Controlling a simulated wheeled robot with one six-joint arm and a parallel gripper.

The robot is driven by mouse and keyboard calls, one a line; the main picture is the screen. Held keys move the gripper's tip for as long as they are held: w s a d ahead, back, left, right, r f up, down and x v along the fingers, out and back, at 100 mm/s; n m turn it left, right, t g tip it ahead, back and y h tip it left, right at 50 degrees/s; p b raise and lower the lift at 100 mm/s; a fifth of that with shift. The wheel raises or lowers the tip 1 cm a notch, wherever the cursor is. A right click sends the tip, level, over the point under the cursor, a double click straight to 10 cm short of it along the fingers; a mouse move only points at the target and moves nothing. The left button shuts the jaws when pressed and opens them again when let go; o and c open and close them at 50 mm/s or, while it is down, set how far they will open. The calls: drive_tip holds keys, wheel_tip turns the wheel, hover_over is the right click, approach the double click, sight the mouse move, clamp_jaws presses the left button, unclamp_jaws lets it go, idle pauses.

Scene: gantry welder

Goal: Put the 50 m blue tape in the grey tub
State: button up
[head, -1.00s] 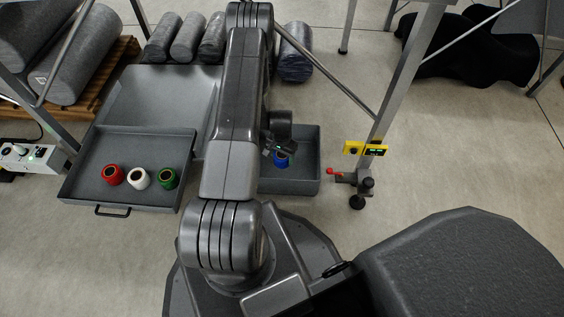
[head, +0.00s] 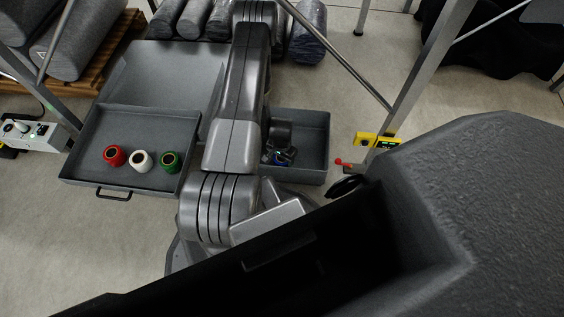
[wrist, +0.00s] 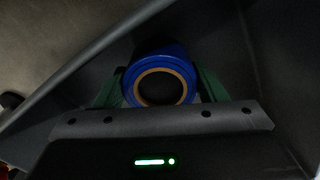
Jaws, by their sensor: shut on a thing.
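The blue tape (wrist: 183,54) is a roll with a brown core, seen nearly end-on in the wrist view. My gripper (wrist: 160,88) is shut on it, with a green finger on each side. In the head view, my gripper (head: 278,156) is low inside the walls of a small grey open-topped tub (head: 312,178), right of my arm. Only a sliver of the blue tape (head: 284,164) shows there, beneath the gripper. I cannot tell whether the tape touches the tub's floor. Its 50 m marking is not legible.
A grey tray with a handle (head: 95,182) stands left of my arm, holding red (head: 114,156), white (head: 140,161) and green (head: 169,161) rolls. A yellow device (head: 376,141) and metal leg (head: 418,85) stand right of the tub. Floor is clear at lower left.

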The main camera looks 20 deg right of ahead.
drive_tip(key=shift+f, duration=1.2)
drive_tip(key=shift+b, duration=0.3)
drive_tip(key=shift+f, duration=0.2)
drive_tip(key=o, duration=1.1)
drive_tip(key=shift+r, duration=0.1)
drive_tip(key=shift+c, duration=0.2)
wheel_tip(320, 180, up, 8)
drive_tip(key=p, duration=0.3)
